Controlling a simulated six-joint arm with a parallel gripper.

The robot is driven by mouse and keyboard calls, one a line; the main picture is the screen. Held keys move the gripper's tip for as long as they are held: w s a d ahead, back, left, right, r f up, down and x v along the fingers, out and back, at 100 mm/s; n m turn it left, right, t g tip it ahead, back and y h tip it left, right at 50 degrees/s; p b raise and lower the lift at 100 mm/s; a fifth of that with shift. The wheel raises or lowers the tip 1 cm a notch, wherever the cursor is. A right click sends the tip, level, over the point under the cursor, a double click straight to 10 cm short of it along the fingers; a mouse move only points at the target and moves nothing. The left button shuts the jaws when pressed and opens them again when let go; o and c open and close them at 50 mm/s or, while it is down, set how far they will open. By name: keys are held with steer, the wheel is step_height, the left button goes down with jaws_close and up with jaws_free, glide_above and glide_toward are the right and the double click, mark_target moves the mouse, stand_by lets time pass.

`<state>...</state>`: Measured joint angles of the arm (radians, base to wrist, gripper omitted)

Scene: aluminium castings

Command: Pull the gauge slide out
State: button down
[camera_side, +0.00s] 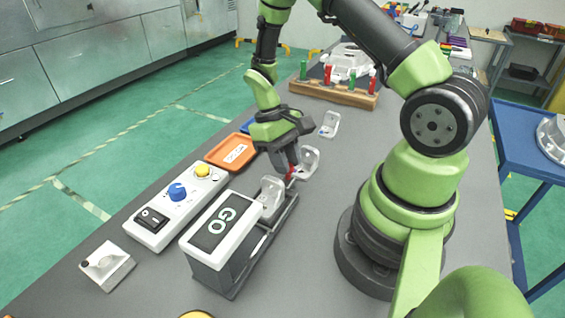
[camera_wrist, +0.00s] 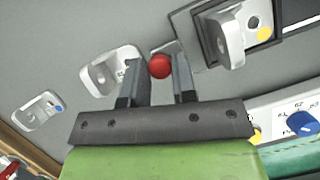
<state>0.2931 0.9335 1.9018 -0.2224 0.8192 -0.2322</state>
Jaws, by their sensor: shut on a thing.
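The gauge (camera_side: 218,232) is a white-topped dark box marked GO. Its slide (camera_side: 283,212) shows outside the box at the far end, and a pale casting (camera_side: 270,196) sits on it. The wrist view shows this casting (camera_wrist: 230,40) in a dark frame. A red knob (camera_wrist: 160,66) is at the slide's end, and it also shows in the side view (camera_side: 291,173). My gripper (camera_wrist: 160,80) is shut on the red knob, with one finger on each side. The join between knob and slide is partly unclear.
A loose casting (camera_side: 309,161) lies close beside my gripper, and another (camera_side: 329,124) lies farther back. A control box (camera_side: 176,205) and orange tray (camera_side: 232,152) stand left. A wooden rack (camera_side: 335,94) stands behind. Another part (camera_side: 107,266) lies front left.

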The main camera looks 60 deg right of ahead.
steer(key=shift+d, duration=0.25)
steer(key=c, duration=0.9)
jaws_free()
steer(key=shift+r, duration=0.1)
steer(key=shift+v, duration=4.95)
steer(key=shift+a, duration=0.1)
